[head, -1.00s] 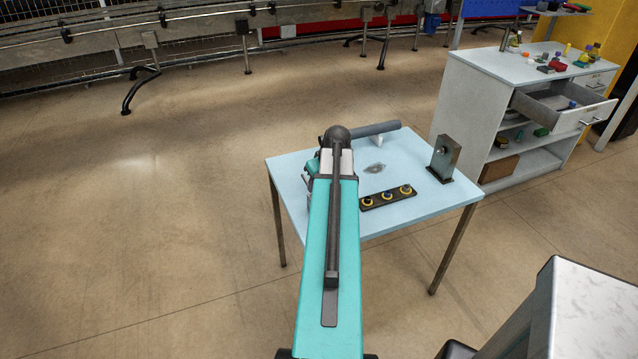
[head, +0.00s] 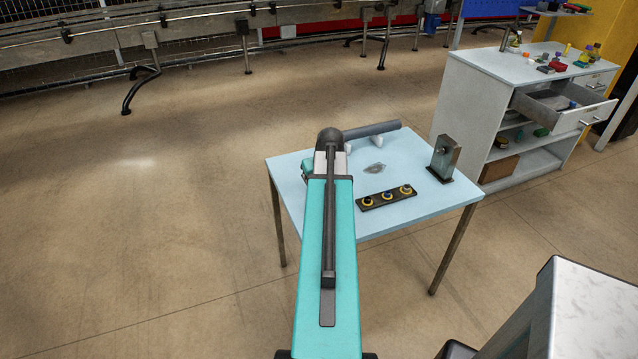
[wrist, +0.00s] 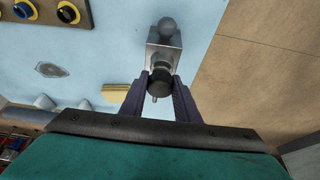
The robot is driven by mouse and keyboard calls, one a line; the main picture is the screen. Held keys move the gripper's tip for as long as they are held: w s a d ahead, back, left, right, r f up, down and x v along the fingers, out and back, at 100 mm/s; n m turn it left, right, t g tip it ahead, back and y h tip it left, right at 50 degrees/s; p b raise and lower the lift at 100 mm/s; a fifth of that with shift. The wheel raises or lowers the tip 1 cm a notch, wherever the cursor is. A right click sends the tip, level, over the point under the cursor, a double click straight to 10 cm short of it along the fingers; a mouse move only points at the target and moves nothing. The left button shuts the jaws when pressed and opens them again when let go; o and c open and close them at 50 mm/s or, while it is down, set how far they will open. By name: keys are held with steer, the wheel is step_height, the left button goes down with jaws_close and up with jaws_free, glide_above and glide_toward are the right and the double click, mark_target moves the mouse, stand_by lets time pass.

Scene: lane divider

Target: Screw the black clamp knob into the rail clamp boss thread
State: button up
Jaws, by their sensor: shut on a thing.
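The black clamp knob (wrist: 160,80) is between the two dark fingers of my gripper (wrist: 160,88) in the wrist view. My gripper is shut on it. A small light pin (wrist: 154,99) shows at the knob's lower side. A grey metal block with a round ball end (wrist: 165,50), seemingly the rail clamp, lies directly above the knob in the picture. The knob overlaps its lower end; I cannot tell whether any thread is engaged.
A yellow block (wrist: 115,93) lies near my gripper.

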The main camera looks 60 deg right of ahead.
steer(key=shift+d+m, duration=0.1)
steer(key=shift+m, duration=0.3)
steer(key=shift+m+h, duration=0.3)
steer(key=shift+m+g, duration=0.3)
steer(key=shift+m, duration=0.6)
steer(key=shift+m+g+h, duration=0.3)
steer(key=shift+m+h, duration=0.1)
steer(key=shift+m, duration=0.4)
steer(key=shift+m+g, duration=0.3)
steer(key=shift+m, duration=0.2)
